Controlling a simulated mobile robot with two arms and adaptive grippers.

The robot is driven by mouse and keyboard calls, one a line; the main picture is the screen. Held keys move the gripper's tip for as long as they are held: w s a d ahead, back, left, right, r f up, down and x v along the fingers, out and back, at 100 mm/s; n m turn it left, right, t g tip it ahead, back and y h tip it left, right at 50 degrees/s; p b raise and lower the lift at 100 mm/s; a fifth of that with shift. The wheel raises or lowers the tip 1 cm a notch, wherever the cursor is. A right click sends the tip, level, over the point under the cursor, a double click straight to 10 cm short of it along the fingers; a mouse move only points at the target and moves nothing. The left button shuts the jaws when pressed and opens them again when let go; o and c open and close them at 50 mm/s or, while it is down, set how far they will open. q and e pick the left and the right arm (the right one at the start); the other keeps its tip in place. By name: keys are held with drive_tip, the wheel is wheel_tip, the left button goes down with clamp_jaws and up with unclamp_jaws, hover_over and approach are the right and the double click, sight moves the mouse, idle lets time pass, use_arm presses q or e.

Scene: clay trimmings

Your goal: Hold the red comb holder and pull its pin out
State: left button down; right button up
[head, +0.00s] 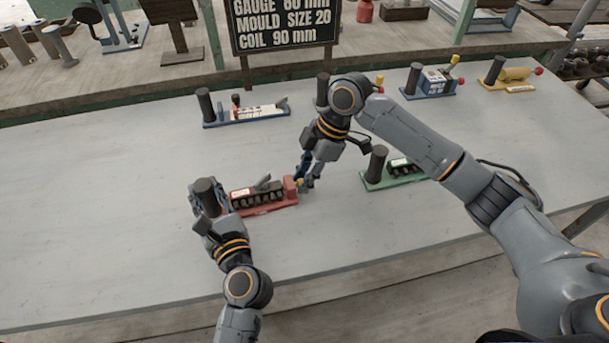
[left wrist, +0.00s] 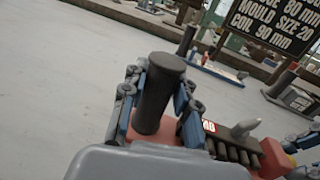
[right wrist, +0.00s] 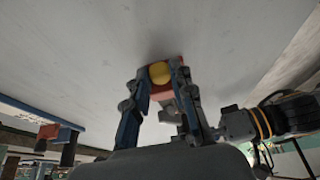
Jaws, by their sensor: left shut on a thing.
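The red comb holder (head: 276,207) stands on the grey table, with a black comb, a grey lever and a dark upright post (head: 205,190) at its left end. My left gripper (head: 208,197) is shut on this post; the left wrist view shows the post (left wrist: 157,95) between its fingers. A yellow round pin knob (head: 299,182) is at the holder's right end. My right gripper (head: 307,178) is at that end. In the right wrist view its fingers lie on both sides of the yellow knob (right wrist: 160,73); whether they press on it I cannot tell.
A green holder (head: 397,179) stands to the right, partly behind my right arm. A blue holder (head: 245,117) stands behind, with another blue one (head: 428,84) and a yellow one (head: 507,81) at the back right. A black sign (head: 283,25) stands behind the table. The table's left is clear.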

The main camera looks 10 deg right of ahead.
use_arm(q)
drive_tip(key=shift+f, duration=0.15)
use_arm(e)
clamp_jaws()
use_arm(q)
drive_tip(key=shift+a, duration=0.1)
use_arm(e)
drive_tip(key=shift+w+d, duration=0.15)
drive_tip(key=shift+d, duration=1.2)
drive_tip(key=o, duration=0.9)
unclamp_jaws()
drive_tip(key=v, duration=1.2)
drive_tip(key=shift+a+r, duration=0.1)
